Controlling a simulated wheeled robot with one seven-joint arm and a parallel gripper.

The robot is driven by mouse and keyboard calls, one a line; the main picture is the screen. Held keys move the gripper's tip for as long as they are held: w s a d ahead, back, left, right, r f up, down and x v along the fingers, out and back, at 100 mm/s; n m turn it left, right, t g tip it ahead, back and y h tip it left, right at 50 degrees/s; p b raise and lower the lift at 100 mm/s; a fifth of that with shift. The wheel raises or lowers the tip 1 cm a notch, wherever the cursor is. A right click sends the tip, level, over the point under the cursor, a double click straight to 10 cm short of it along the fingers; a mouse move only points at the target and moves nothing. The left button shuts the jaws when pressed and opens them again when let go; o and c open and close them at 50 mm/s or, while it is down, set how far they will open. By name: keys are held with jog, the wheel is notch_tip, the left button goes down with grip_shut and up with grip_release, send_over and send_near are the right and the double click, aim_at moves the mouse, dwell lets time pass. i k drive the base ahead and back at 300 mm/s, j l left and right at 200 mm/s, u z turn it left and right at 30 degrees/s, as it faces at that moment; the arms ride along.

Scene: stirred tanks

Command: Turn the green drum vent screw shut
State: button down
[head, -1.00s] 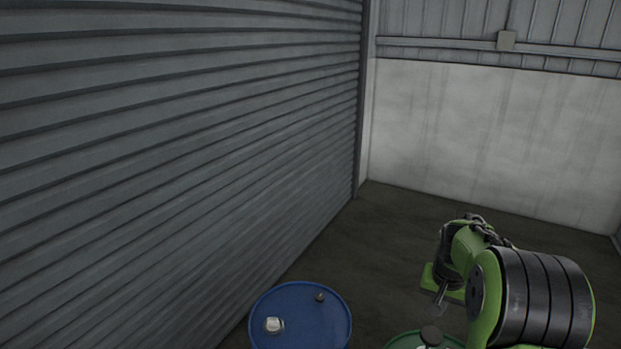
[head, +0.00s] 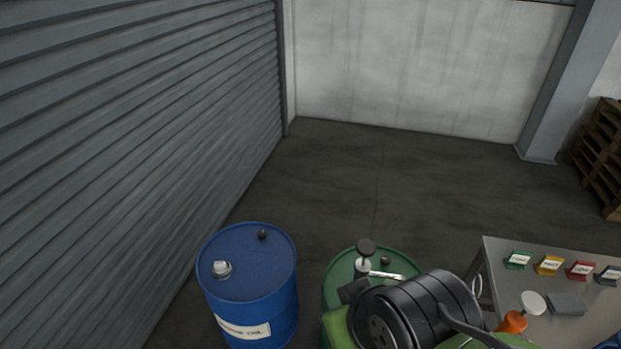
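The green drum (head: 340,268) stands low in the middle of the head view, its front largely covered by my green and black arm. My arm's black ribbed link reaches over the near side of the lid. My gripper's fingertips cannot be made out behind it.
A blue drum (head: 250,290) with a white cap stands left of the green drum, with a gap between. A grey table (head: 490,262) with coloured labelled blocks and an orange-handled item (head: 514,322) is at the right. A shutter wall (head: 120,130) lies left. Floor behind is clear.

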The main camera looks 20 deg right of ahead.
aim_at(386, 260)
jog(key=z, duration=1.2)
jog(key=k+j, duration=0.35)
jog(key=j, duration=0.2)
